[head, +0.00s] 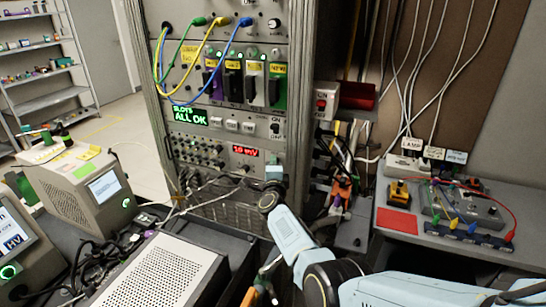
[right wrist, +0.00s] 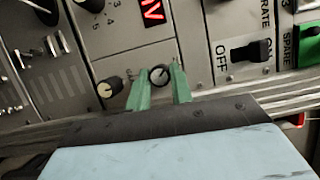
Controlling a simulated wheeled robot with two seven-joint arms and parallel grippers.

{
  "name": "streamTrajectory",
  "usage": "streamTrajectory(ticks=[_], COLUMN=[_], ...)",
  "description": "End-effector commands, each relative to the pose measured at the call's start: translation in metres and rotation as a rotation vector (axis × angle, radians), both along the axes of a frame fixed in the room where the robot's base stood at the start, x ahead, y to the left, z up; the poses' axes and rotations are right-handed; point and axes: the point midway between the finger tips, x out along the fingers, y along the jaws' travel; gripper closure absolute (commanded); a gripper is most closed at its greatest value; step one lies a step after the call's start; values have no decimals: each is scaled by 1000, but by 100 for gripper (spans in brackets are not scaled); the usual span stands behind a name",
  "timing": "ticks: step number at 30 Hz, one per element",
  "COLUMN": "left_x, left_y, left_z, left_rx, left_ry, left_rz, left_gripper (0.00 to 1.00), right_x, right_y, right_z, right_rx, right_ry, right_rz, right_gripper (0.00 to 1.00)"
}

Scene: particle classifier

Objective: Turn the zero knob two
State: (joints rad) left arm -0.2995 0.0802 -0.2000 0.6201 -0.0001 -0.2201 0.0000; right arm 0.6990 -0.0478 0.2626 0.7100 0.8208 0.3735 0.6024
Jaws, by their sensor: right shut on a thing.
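The rack panel with the red mV display (head: 245,151) stands ahead of me. My right gripper (head: 272,172) is at this panel, just below and right of the display. In the right wrist view its two green fingers (right wrist: 160,82) are closed on a small round dark knob (right wrist: 158,76) with a pale pointer mark. In the head view the gripped knob is hidden or too small to tell. My left gripper is not in view.
A black switch (right wrist: 252,51) marked OFF and ON sits right of the held knob. Yellow, green and blue cables (head: 205,55) loop above on the rack. A perforated instrument box (head: 158,272) stands in front, and a grey bench (head: 450,245) with small equipment is at right.

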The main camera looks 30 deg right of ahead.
Motion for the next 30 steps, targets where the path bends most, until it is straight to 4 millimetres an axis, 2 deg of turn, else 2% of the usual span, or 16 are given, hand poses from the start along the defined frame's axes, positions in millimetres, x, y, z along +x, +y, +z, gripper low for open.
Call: streamTrajectory(ticks=[1, 9, 21, 30], left_x=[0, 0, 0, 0], left_y=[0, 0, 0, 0], left_z=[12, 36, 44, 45], left_rx=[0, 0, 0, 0], left_ry=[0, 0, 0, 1], left_rz=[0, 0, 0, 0], left_gripper=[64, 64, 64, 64], right_x=[0, 0, 1, 1], right_y=[1, 1, 2, 1], right_z=[5, 4, 3, 3], right_rx=[-27, -191, -368, -425], right_ry=[36, 221, 418, 478], right_rz=[1, 0, 2, 1], right_gripper=[100, 100, 100, 100])
